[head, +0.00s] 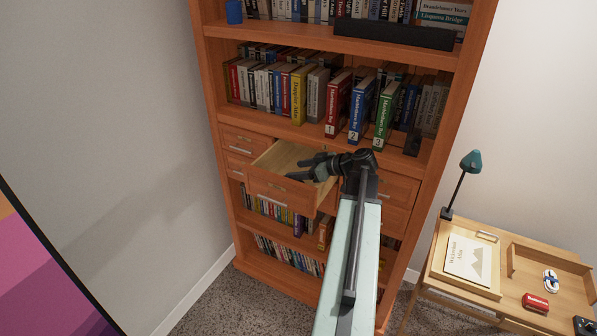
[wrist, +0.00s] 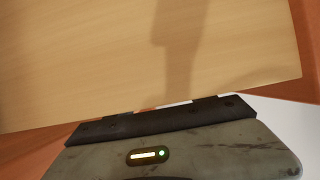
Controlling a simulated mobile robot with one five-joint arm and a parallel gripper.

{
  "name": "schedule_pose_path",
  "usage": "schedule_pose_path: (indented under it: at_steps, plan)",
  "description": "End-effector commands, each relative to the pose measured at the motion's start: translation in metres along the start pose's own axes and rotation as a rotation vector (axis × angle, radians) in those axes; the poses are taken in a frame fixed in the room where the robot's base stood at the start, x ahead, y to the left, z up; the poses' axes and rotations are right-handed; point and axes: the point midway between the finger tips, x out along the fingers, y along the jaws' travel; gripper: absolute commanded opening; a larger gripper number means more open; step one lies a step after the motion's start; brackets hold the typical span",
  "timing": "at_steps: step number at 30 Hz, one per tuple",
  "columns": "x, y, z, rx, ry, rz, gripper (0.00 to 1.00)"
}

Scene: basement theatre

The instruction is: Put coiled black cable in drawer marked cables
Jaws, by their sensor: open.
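One wooden drawer (head: 268,190) of the bookcase is pulled out, showing its pale inside. Its front has a small light handle or label, too small to read. My gripper (head: 296,169) is open over this drawer, fingers pointing left, near its rim. In the wrist view, the pale wooden surface (wrist: 90,60) fills most of the picture, with a shadow on it and nothing lying on the part shown. I cannot make out a coiled black cable in either view. Part of the drawer's inside is hidden by my gripper and arm.
Closed drawers (head: 243,138) flank the open one. Shelves of books stand above and below. At right, a wooden desk (head: 425,283) holds a lamp (head: 471,162), a booklet (head: 468,259), a white coiled item (head: 550,281), a red item (head: 536,303) and a dark item (head: 585,326).

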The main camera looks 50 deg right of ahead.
Motion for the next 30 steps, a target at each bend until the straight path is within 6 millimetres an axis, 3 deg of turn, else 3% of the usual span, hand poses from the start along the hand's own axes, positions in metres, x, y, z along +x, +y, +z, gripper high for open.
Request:
schedule_pose_path:
  at_steps: [3,12,18,30]
  plan:
    - [-0.008,0.0,-0.016,0.0,0.0,0.0,0.62]
    - [-0.085,0.0,-0.015,0.003,0.0,0.004,0.62]
    - [-0.118,0.0,-0.013,0.002,0.0,0.002,0.62]
    - [-0.126,0.0,-0.009,0.001,0.0,0.001,0.62]
